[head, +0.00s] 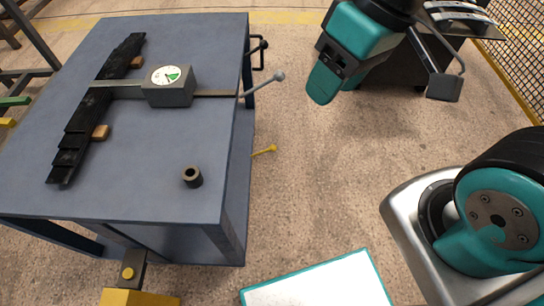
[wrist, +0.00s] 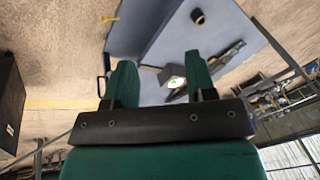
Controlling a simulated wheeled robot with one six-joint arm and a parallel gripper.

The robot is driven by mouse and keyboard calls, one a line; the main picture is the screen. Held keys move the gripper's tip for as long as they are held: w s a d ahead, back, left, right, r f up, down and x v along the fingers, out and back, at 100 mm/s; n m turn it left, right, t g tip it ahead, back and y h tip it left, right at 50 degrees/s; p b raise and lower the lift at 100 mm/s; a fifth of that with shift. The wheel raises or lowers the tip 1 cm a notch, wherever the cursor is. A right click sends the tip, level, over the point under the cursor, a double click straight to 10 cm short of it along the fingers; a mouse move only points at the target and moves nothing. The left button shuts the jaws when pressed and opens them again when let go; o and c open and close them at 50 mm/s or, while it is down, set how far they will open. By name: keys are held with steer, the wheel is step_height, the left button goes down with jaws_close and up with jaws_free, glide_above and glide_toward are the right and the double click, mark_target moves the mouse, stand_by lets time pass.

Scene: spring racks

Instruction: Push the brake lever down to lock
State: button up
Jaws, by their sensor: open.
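A thin yellow lever with a round knob (head: 271,149) sticks out from the right side of the blue-grey table (head: 150,185), below its top. A grey ball-ended lever (head: 279,76) rises beyond the table's right edge, near the dial gauge (head: 168,80). I cannot tell for certain which is the brake lever. My gripper (head: 323,84) hangs to the right of the table, apart from both levers. In the wrist view my gripper (wrist: 160,66) has its two green fingers spread with nothing held; the yellow lever shows there at upper left (wrist: 111,19).
Dark stacked leaf springs (head: 85,120) lie on the table's left part, and a small dark ring (head: 192,176) stands near its front. A black handle (head: 258,52) juts from the table's far right side. A yellow post (head: 135,297) stands in front.

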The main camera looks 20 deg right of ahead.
steer(key=w+d+f+m+h+b, duration=0.1)
steer(key=w+d+f+b, duration=0.1)
steer(key=f+b, duration=0.6)
steer(key=w+d+f+m+t+b, duration=0.1)
steer(key=w+d+f+b, duration=0.15)
steer(key=f+b, duration=0.6)
steer(key=w+d+f+m+h+b, duration=0.1)
steer(key=w+d+f+b, duration=0.2)
steer(key=f, duration=0.9)
steer(key=n+g+y+b, duration=0.2)
steer(key=n+y+b, duration=0.1)
steer(key=n+b, duration=0.8)
glide_above(269, 149)
steer(key=d, duration=0.7)
step_height(269, 149, down, 23)
steer(key=b+x, duration=0.3)
steer(key=x, duration=0.5)
steer(key=b+x, duration=0.4)
steer(key=x, duration=0.4)
steer(key=shift+w+a+f, duration=0.1)
steer(key=shift+w+f, duration=0.1)
steer(key=shift+w, duration=0.05)
jaws_close()
